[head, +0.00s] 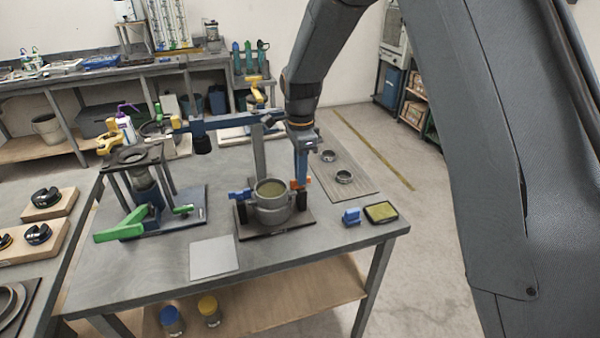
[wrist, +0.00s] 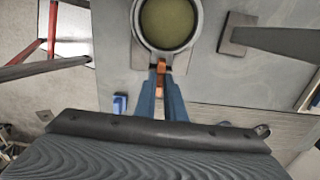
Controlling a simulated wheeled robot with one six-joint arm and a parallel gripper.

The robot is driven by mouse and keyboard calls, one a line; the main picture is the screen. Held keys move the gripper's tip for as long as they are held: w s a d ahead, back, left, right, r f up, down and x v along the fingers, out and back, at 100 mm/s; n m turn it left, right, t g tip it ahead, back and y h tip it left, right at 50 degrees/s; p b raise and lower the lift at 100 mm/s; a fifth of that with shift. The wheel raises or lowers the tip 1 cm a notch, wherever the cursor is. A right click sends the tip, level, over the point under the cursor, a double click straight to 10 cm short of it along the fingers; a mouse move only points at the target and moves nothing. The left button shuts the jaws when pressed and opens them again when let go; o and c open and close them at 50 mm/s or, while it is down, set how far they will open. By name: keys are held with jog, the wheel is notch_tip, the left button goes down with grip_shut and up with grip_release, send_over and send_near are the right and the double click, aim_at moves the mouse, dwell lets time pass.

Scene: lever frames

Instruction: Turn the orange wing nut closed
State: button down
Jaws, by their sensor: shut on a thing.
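The orange wing nut (head: 308,181) sits on the right side of a grey ring-shaped mold (head: 272,212) that holds an olive-coloured fill. In the wrist view the orange wing nut (wrist: 161,66) shows between the blue fingers of my gripper (wrist: 160,70), just below the mold's rim (wrist: 197,32). My gripper (head: 301,184) points down in the head view and is shut on the wing nut. The fingers hide part of the nut. A blue wing nut (head: 240,194) sits on the mold's left side.
A green-handled lever stand (head: 118,233) is to the left. A grey upright post (head: 259,155) stands behind the mold. A blue block (head: 351,216) and a dark tray (head: 381,212) lie to the right. A flat light plate (head: 214,258) lies in front.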

jog(key=shift+r, duration=0.1)
jog(key=c, duration=1.8)
grip_release()
jog(key=shift+c, duration=0.2)
notch_tip(320, 180, up, 8)
jog(key=b, duration=0.2)
jog(key=shift+b, duration=0.3)
jog(key=shift+d, duration=0.1)
jog(key=s+d+f+n, duration=0.3)
jog(key=s+d+n, duration=0.2)
jog(key=s, duration=0.2)
jog(key=s+d+f+n+t+b, duration=0.1)
jog(key=s+d+f+n, duration=0.2)
jog(key=s+d+n, duration=0.2)
jog(key=s+d+f+n+b, duration=0.1)
jog(key=s+d+f+n, duration=0.2)
jog(key=s, duration=0.8)
jog(key=d+n, duration=0.2)
jog(key=d, duration=0.1)
jog(key=shift+d, duration=0.4)
